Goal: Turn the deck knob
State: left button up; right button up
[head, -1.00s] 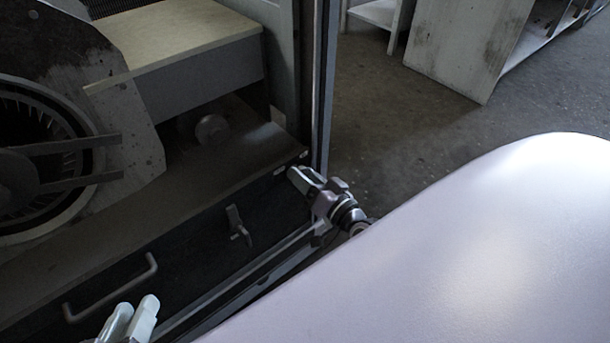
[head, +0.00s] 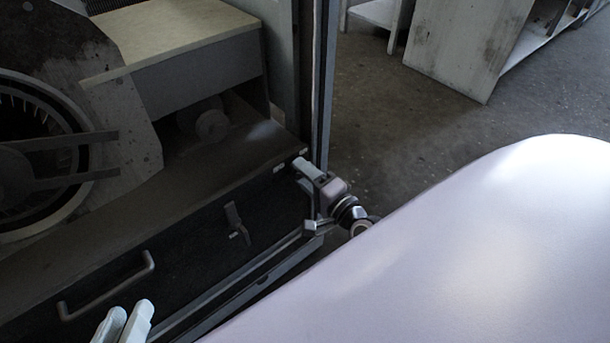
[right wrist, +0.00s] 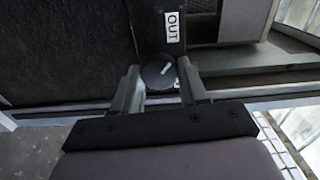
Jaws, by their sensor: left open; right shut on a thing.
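The deck knob (right wrist: 158,74) is a dark round knob with a white pointer line, seen in the right wrist view between my right gripper's fingers. Its line slants to the upper right. A white label reading OUT (right wrist: 172,27) is above it, turned sideways. My right gripper (right wrist: 158,82) is shut on the knob, a finger on each side. In the head view my right gripper (head: 303,172) is at the right end of the dark front panel, and its fingers hide the knob. My left gripper (head: 125,318) is open and empty at the bottom edge, below the panel's handle.
The dark panel (head: 190,240) carries a bar handle (head: 105,287) and a small latch (head: 236,222). A grey upright post (head: 322,90) stands just behind my right gripper. The blower housing (head: 120,110) is at the left. Open floor (head: 390,130) lies to the right.

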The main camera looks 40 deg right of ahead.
jog(key=shift+m, duration=0.6)
jog(key=o, duration=1.1)
jog(key=shift+c, duration=0.2)
jog(key=shift+s, duration=0.1)
jog(key=s+p, duration=0.1)
jog(key=s, duration=0.6)
jog(key=shift+d, duration=0.25)
